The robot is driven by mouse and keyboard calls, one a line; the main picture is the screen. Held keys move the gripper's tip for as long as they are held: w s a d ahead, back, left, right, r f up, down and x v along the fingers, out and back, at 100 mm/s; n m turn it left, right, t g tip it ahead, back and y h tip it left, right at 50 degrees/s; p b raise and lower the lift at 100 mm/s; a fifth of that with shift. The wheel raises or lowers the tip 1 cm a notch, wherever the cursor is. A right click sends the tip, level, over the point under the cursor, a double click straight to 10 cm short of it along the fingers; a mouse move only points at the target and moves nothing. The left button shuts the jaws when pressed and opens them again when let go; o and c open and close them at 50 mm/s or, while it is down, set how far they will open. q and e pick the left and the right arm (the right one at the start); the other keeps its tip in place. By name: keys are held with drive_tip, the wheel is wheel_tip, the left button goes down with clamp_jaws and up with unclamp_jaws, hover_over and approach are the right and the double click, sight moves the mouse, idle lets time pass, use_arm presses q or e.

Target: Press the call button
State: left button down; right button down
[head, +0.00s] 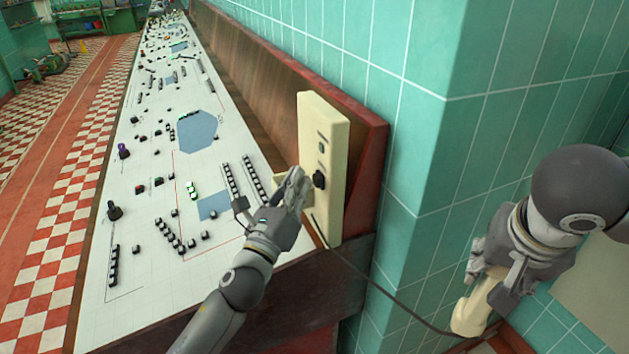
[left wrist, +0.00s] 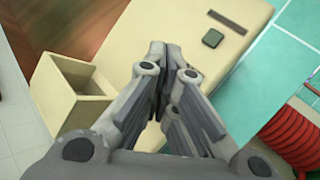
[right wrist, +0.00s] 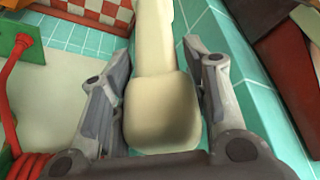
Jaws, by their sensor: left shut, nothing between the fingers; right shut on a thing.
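A tall cream box (head: 324,125) is mounted at the end of the console. Its face has a small dark green square button (head: 321,147), also in the left wrist view (left wrist: 212,38), and a black knob-like part (head: 319,180) below it. I cannot tell which is the call button. My left gripper (head: 297,178) is shut and empty, its fingertips close to the box beside the black part; contact is unclear. In the left wrist view its fingers (left wrist: 172,62) cover part of the face. My right gripper (head: 478,272) is shut on a cream handset (right wrist: 160,112), held low at right.
An open cream cradle (left wrist: 70,88) juts from the box's side. A dark cord (head: 385,297) runs low from the box towards the handset. The long white console (head: 150,240) carries many small black pieces. The green tiled wall corner (head: 430,160) stands between my arms.

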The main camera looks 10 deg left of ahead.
use_arm(q)
drive_tip(key=shift+w+d, duration=0.2)
drive_tip(key=shift+d, duration=0.05)
idle(0.6)
idle(0.3)
drive_tip(key=shift+s+a, duration=0.5)
drive_tip(key=shift+a, duration=0.15)
drive_tip(key=shift+s+a, duration=0.7)
drive_tip(key=shift+a, duration=0.35)
drive_tip(key=shift+s+a, duration=0.65)
drive_tip(key=shift+a, duration=0.35)
